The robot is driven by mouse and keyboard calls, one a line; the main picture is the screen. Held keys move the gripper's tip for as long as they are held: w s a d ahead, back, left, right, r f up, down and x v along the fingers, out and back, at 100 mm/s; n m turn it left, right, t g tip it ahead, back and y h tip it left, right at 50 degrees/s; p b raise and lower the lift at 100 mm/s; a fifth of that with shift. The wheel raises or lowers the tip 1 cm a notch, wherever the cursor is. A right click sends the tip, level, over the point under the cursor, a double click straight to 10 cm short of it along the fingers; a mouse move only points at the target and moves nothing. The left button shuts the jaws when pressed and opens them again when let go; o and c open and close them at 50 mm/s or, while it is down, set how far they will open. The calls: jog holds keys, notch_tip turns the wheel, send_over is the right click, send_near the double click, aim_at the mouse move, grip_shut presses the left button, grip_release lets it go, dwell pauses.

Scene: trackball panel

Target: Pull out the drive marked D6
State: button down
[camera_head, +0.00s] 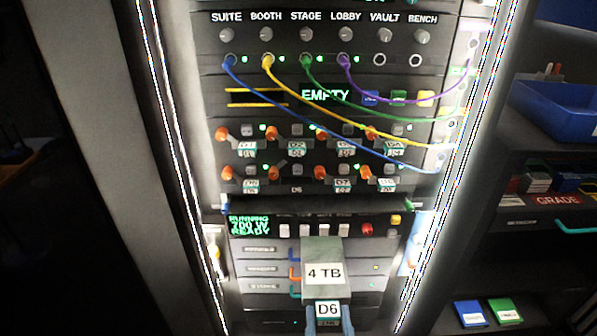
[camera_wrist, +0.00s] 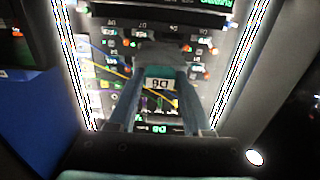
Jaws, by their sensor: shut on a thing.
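The drive marked D6 (camera_head: 324,274) is a grey block with a "4 TB" label. It is out of the drive bay, in front of the lower panel in the head view. Its D6 tag (camera_head: 327,309) faces the camera. My gripper (camera_head: 329,322) is shut on the tag end, its blue-grey fingers on either side. In the wrist view my gripper (camera_wrist: 160,82) holds the tag end (camera_wrist: 158,84) between its fingers. The D6 slot (camera_head: 297,178) in the bay's lower row shows no orange-latched drive front, unlike its neighbours.
Blue, yellow, green and purple cables (camera_head: 340,140) droop across the right of the bay. Lit rack edges (camera_head: 180,180) flank the panel. Shelves with a blue bin (camera_head: 555,112) stand at the right. A lit status panel (camera_head: 249,225) sits below the bay.

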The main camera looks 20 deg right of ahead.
aim_at(306, 260)
jog(key=w+p, duration=0.5)
jog(key=w, duration=0.2)
jog(key=w+p, duration=0.3)
jog(key=w, duration=0.1)
jog(key=shift+w+r+p, duration=0.2)
jog(key=shift+r+p, duration=0.15)
jog(key=shift+r, duration=0.05)
jog(key=shift+w+f+p, duration=0.1)
jog(key=shift+w+p, duration=0.55)
jog(key=shift+w+f, duration=0.15)
jog(key=shift+f, duration=0.1)
